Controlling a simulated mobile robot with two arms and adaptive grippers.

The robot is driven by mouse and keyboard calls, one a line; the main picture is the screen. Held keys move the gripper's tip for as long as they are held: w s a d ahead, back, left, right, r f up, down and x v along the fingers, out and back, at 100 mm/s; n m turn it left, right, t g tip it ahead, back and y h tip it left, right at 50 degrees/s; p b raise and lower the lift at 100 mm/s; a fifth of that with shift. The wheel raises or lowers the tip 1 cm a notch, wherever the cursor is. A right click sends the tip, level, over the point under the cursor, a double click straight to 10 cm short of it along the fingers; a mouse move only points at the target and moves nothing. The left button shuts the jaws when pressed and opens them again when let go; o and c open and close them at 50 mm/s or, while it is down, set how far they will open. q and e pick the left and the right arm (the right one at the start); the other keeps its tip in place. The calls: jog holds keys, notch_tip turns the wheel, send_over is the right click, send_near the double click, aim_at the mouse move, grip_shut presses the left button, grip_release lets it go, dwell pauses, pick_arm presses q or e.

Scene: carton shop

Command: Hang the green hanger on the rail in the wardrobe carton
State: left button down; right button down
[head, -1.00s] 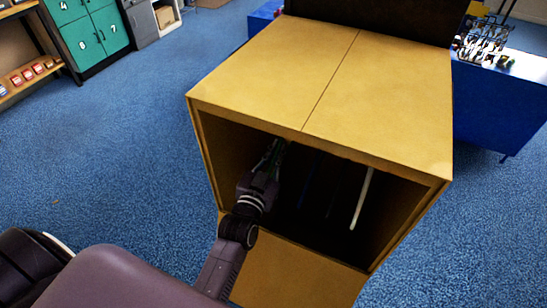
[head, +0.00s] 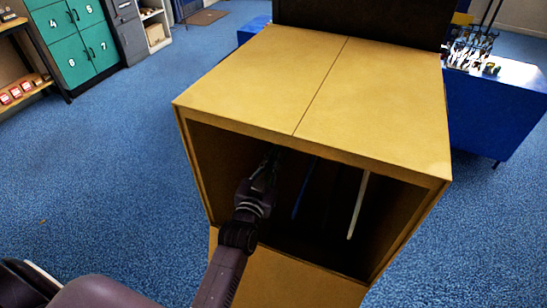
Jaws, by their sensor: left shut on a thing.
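The wardrobe carton (head: 310,95) stands open at the front, its inside dark. My left gripper (head: 268,166) reaches in through the opening at the left, just under the top front edge. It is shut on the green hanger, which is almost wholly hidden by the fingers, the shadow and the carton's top. The rail is hidden under the top, so I cannot tell whether the hanger touches it. A blue hanger (head: 301,194) and a white hanger (head: 357,206) hang inside to the right of my gripper, with a dark one between them. My right gripper is not in view.
The carton's front flap (head: 290,281) hangs down below the opening, beside my left forearm. A blue table (head: 495,108) with metal items stands at the back right. Green lockers (head: 75,40) and a shelf (head: 25,85) are at the far left. Blue floor is clear on the left.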

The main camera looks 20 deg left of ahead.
pick_arm(q)
jog(key=c, duration=2)
grip_release()
jog(key=shift+s, duration=0.15)
jog(key=s, duration=1.1)
jog(key=shift+s+d, duration=0.35)
